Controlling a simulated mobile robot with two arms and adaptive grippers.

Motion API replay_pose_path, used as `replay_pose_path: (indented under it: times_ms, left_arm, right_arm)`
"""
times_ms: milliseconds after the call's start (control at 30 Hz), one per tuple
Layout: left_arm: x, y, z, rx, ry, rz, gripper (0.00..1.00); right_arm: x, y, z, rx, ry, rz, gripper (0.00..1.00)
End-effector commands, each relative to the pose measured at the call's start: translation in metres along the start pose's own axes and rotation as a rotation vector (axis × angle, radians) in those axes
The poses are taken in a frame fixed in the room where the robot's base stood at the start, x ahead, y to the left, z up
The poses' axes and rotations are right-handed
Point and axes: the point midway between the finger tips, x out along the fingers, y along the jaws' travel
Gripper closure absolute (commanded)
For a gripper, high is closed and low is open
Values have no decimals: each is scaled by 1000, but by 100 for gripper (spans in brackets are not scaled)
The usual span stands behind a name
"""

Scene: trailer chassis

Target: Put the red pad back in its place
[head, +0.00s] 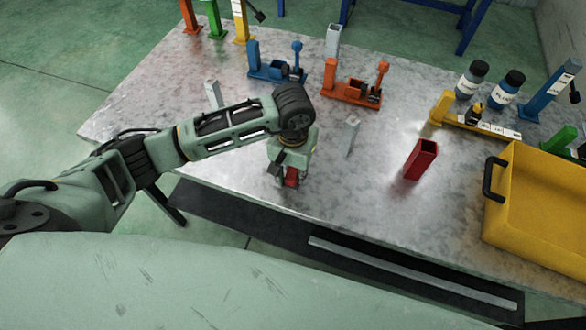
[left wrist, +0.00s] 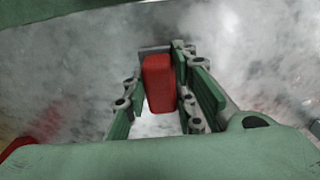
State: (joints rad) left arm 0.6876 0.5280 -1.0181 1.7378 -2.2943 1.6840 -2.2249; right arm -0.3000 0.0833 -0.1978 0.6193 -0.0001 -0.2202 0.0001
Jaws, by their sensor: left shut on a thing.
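My left gripper (head: 289,180) points down over the front part of the metal table. It is shut on the red pad (head: 291,177), of which only a small part shows below the gripper in the head view. In the left wrist view the red pad (left wrist: 158,82) is a rounded red block between the two green fingers of the left gripper (left wrist: 160,92). A grey edge shows just behind its far end. Whether the pad touches the table I cannot tell. My right gripper is not in view.
A red square tube (head: 420,160) and a grey post (head: 351,136) stand right of the gripper. Blue (head: 275,70) and orange (head: 350,92) clamp fixtures stand behind. A yellow bin (head: 540,210) and two bottles (head: 471,80) are at the right.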

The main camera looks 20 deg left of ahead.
Motion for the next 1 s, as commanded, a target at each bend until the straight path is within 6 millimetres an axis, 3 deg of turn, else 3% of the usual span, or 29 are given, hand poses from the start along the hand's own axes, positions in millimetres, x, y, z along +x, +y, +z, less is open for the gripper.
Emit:
replay_pose_path:
  times_ms: [267, 300, 500, 933, 1000]
  left_arm:
    - [3, 0, -1, 0, 2, 0, 100]
    - [3, 0, 0, 0, 1, 0, 74]
    - [2, 0, 0, 0, 1, 0, 57]
    - [-3, 1, 0, 0, 1, 1, 56]
    - [-11, 0, -2, 2, 6, 2, 56]
  right_arm:
    - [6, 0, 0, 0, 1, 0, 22]
    - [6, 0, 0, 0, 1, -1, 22]
    - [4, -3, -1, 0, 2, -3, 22]
    - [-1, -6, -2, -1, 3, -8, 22]
    - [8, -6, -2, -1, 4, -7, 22]
